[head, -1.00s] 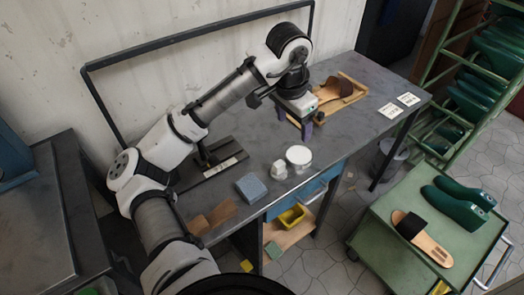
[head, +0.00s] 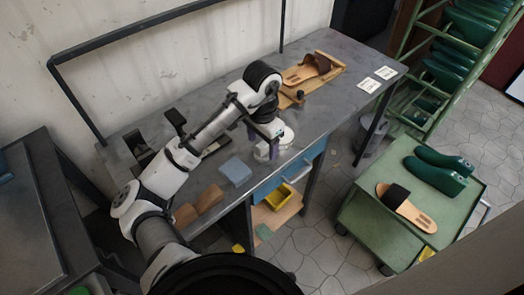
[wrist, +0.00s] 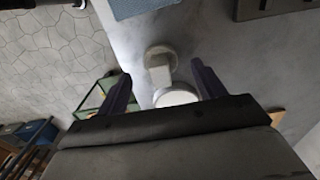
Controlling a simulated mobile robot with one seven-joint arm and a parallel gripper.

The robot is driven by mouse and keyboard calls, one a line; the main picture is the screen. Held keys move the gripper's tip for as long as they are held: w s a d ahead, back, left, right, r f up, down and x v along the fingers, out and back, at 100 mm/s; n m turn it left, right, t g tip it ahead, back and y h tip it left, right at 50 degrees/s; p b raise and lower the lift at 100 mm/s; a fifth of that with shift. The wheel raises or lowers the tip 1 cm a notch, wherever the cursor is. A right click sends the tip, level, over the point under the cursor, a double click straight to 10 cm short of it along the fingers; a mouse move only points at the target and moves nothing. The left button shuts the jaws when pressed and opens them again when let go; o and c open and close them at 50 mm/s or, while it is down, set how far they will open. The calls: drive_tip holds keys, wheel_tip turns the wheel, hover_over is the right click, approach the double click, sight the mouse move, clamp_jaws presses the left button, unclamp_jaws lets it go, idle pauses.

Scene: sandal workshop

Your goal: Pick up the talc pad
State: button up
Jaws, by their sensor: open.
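The talc pad looks to be the small pale piece with a round end and a block-like grip (wrist: 158,58). In the head view it (head: 262,153) is partly hidden behind my gripper (head: 262,143). It stands on the grey bench (head: 345,72), close beside a round white dish (wrist: 176,96); the dish also shows in the head view (head: 287,136). My gripper (wrist: 161,72) is open and points down over the pad. In the wrist view the pad appears between the two dark fingers, with space on both sides. I cannot tell how high the fingertips are above it.
A blue block (head: 236,171) lies left of the pad, with brown wooden blocks (head: 209,198) beyond it. A wooden board with a sandal (head: 325,64) lies at the back right. The bench's front edge is near. A green cart (head: 362,213) stands to the right.

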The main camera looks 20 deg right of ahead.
sight(262, 145)
drive_tip(key=shift+f, duration=1.25)
drive_tip(key=c, duration=1.1)
drive_tip(key=shift+r, duration=0.15)
wheel_tip(262, 145, up, 20)
drive_tip(key=shift+f+p, duration=0.1)
drive_tip(key=shift+p, duration=0.3)
drive_tip(key=o, duration=0.5)
drive_tip(key=shift+c, duration=0.2)
drive_tip(key=c, duration=0.4)
